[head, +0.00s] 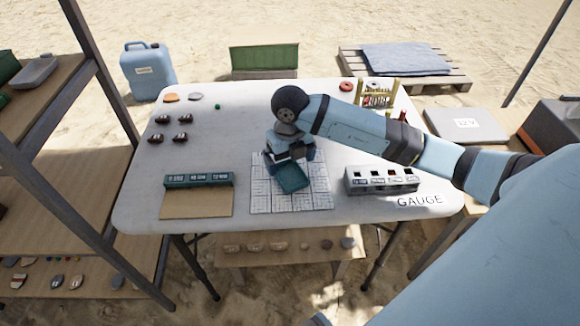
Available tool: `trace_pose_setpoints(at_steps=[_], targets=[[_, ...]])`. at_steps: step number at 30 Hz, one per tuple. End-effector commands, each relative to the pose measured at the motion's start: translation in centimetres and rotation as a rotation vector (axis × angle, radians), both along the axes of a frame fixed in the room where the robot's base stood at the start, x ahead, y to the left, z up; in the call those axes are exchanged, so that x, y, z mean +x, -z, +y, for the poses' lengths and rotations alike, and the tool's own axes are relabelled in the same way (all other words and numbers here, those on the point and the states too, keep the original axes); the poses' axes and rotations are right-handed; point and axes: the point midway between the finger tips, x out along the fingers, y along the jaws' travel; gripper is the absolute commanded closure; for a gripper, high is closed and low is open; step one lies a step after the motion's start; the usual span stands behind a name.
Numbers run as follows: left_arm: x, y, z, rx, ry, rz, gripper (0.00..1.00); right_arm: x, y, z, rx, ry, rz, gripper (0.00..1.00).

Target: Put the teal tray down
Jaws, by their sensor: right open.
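A small teal tray (290,180) sits on or just over the white gridded sheet (319,195) on the table, turned at an angle. My right gripper (290,164) points down at the tray's far side and is open. The gripper hides the tray's far edge, so I cannot tell whether the fingers still touch it. My left gripper is not in view.
A labelled dark teal rack (198,180) stands left of the sheet, with a tan board (196,205) before it. A grey gauge box (381,181) stands to the right. Several dark brown pieces (180,136) lie on the left of the white table (235,105).

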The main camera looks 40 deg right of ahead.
Motion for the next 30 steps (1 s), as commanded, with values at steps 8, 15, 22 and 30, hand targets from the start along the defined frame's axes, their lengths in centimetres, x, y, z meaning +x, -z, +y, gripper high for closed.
trace_pose_setpoints(at_steps=[8,15,22,30], targets=[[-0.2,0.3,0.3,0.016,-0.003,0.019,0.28,0.1,-6.0,0.0,-0.001,-0.001,-0.004,0.03],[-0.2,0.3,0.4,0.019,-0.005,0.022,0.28,0.0,-7.9,0.0,0.000,0.000,-0.001,0.03],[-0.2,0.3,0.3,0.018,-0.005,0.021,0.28,0.0,-8.0,0.0,0.000,0.000,0.000,0.03],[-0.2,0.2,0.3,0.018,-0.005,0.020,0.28,0.0,-7.9,0.0,0.000,0.000,0.000,0.03]])
